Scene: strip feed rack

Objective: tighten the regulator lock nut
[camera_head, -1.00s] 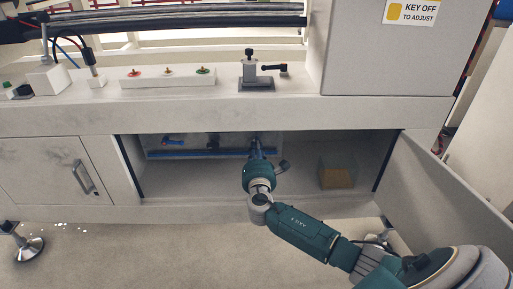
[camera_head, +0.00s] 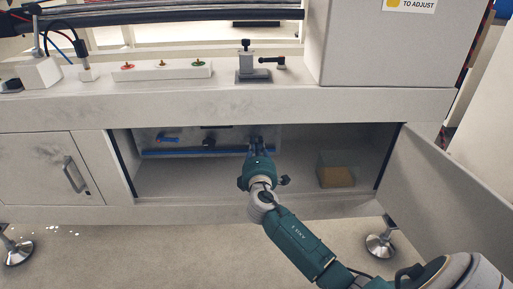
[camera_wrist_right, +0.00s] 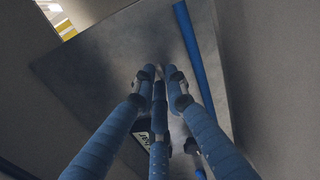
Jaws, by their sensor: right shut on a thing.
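My right gripper (camera_head: 257,142) reaches into the open cabinet, up to the grey back panel at the right end of the blue pipe. In the right wrist view its blue fingers (camera_wrist_right: 160,75) are drawn together. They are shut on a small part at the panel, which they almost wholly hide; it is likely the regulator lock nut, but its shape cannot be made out. My left gripper is in neither view.
The blue pipe (camera_head: 190,152) runs along the panel, with a small blue-handled valve (camera_head: 168,139) above it. A tan box (camera_head: 336,177) sits at the cabinet's right. The cabinet door (camera_head: 455,195) stands open. A clamp (camera_head: 253,76) stands on the ledge above.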

